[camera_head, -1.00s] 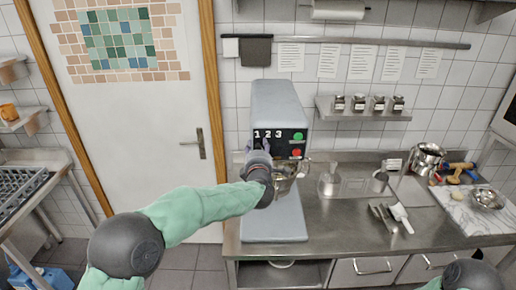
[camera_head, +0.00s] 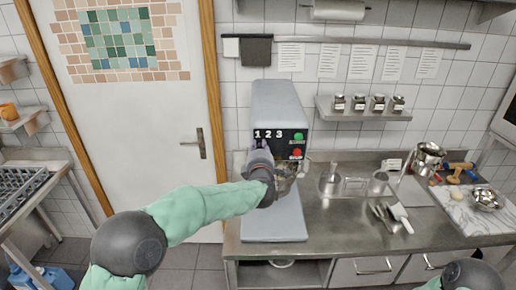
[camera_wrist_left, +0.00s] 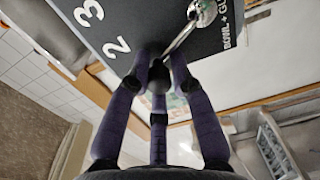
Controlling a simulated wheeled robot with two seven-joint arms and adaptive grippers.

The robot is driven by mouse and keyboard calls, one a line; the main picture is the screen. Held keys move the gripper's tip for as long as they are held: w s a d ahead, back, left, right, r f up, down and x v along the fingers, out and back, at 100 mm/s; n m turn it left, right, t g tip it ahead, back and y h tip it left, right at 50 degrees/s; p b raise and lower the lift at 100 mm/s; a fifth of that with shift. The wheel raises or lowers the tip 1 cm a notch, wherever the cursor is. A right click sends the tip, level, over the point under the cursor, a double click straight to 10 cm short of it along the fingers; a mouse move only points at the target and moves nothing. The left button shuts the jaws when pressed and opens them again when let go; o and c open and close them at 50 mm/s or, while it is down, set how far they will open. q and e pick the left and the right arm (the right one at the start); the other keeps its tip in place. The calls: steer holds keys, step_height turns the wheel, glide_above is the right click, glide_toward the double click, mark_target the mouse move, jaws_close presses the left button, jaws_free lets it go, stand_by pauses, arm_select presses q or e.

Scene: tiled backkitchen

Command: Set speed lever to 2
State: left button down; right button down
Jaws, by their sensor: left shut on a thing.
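The grey mixer (camera_head: 277,105) stands at the left end of the steel counter, with a dark panel bearing the numbers 1 2 3 and green and red buttons. My left gripper (camera_head: 266,146) is at the panel below the numbers. In the left wrist view its fingers (camera_wrist_left: 160,72) are closed around the dark ball knob (camera_wrist_left: 158,80) of the speed lever. The lever's metal rod (camera_wrist_left: 180,38) runs from the knob to a chrome hub. The 2 and 3 show beside it; the knob is on the side of 2 away from 3. The 1 is hidden there. My right gripper is out of view.
A metal bowl (camera_head: 285,180) sits at the mixer, partly behind my gripper. Steel containers and utensils (camera_head: 400,219) are on the counter (camera_head: 340,233) to the right. A shelf with jars (camera_head: 364,115) is above. A white door (camera_head: 150,130) is at left.

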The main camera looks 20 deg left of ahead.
mark_target(268, 140)
arm_select(q)
steer(key=shift+w+d+r+m+p, duration=0.25)
steer(key=shift+d+m, duration=0.25)
steer(key=shift+m, duration=0.4)
steer(key=shift+d+r+m+p, duration=0.1)
steer(key=shift+d+m+p, duration=0.35)
steer(key=shift+m, duration=0.45)
steer(key=shift+w+d+r+m+p, duration=0.2)
steer(key=shift+d+m, duration=0.3)
steer(key=shift+m, duration=0.4)
steer(key=c, duration=1.3)
jaws_free()
steer(key=shift+o, duration=0.9)
steer(key=shift+d+f, duration=0.1)
steer(key=shift+d, duration=0.1)
steer(key=shift+s+a, duration=0.1)
